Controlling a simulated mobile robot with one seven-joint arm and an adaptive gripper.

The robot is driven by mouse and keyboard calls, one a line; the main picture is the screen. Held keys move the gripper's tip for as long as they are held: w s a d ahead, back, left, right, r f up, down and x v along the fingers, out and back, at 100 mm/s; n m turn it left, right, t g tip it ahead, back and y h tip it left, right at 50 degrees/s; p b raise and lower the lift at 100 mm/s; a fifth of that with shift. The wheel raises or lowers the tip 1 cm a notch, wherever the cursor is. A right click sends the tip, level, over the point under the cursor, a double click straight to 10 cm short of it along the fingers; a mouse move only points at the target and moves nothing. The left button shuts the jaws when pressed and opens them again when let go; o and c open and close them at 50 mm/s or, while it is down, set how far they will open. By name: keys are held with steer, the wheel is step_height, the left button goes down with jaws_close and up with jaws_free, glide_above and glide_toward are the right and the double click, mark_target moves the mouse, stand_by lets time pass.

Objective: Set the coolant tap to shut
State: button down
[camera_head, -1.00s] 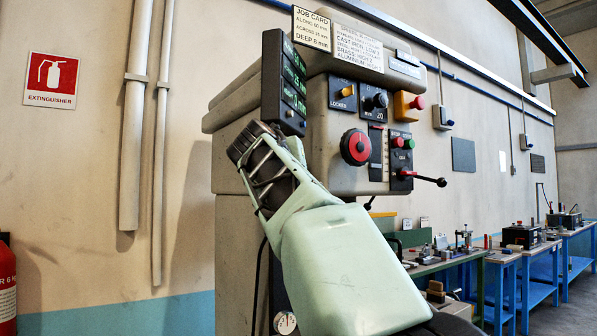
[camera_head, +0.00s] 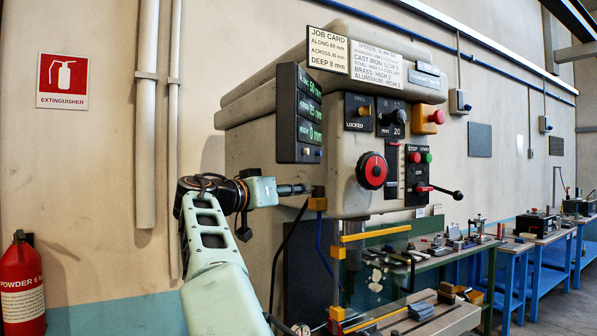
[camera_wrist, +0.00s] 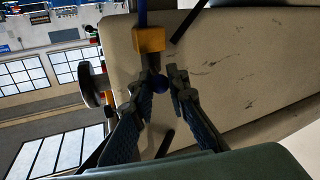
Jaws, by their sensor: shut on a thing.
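The coolant tap is a brass-coloured block (camera_head: 317,204) on the near left lower corner of the machine head, with a blue hose below it. My gripper (camera_head: 296,189) reaches the tap from the left in the head view. The fingertips partly hide the stem, and the tap's exact setting is hard to read.
The milling machine head (camera_head: 345,150) with its red dial (camera_head: 371,170) and lever (camera_head: 447,192) stands right of my arm. A clear guard with yellow posts (camera_head: 375,235) is below. A fire extinguisher (camera_head: 20,285) stands at the far left.

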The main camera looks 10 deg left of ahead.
steer(key=shift+w+a+r+m+g+h+p, duration=0.3)
steer(key=shift+m+g+h+p, duration=0.3)
steer(key=shift+p, duration=1.7)
steer(key=shift+f+h+p, duration=0.1)
steer(key=shift+h+p, duration=0.2)
steer(key=shift+p, duration=0.1)
steer(key=shift+w+f+m+g+h+p, duration=0.1)
steer(key=shift+f+m+g+h+p, duration=0.25)
steer(key=shift+p, duration=0.35)
steer(key=shift+r, duration=0.1)
steer(key=c, duration=2.2)
jaws_free()
steer(key=shift+w, duration=0.1)
steer(key=shift+o, duration=0.2)
steer(key=shift+a, duration=0.1)
steer(key=v, duration=1.2)
